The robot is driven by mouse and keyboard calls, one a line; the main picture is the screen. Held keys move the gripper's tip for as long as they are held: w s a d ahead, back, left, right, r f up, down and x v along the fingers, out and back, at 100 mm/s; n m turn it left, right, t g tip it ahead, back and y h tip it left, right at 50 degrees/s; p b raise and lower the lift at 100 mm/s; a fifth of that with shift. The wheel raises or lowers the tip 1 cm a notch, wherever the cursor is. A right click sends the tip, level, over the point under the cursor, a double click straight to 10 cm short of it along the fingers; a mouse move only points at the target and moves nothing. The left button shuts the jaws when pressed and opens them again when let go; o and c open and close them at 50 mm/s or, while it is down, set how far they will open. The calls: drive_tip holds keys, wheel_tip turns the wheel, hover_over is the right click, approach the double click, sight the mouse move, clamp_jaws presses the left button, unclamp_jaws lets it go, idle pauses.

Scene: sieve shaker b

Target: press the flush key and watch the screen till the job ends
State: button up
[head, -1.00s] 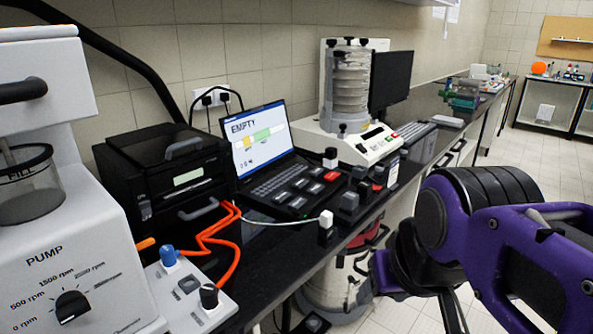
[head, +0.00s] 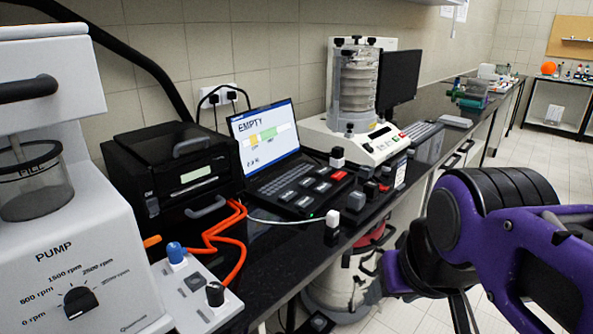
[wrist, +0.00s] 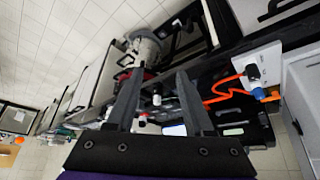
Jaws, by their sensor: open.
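The laptop-like screen (head: 262,140) stands open on the black bench and reads "EMPTY" above a bar with yellow and green parts. In front of it lies a black panel with several grey and red keys (head: 303,199). I cannot read which one is the flush key. My purple arm shows at the right of the head view, in front of the bench; its fingers cannot be made out there. In the wrist view my gripper (wrist: 158,98) has its two dark fingers spread apart with nothing held between them.
A pump unit (head: 60,240) with a dial stands at the near left. A black printer-like box (head: 175,170) with orange cables (head: 225,235) is beside it. The sieve shaker (head: 357,85) stands behind the keys. Tiled floor at the right is free.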

clamp_jaws()
idle(1.7)
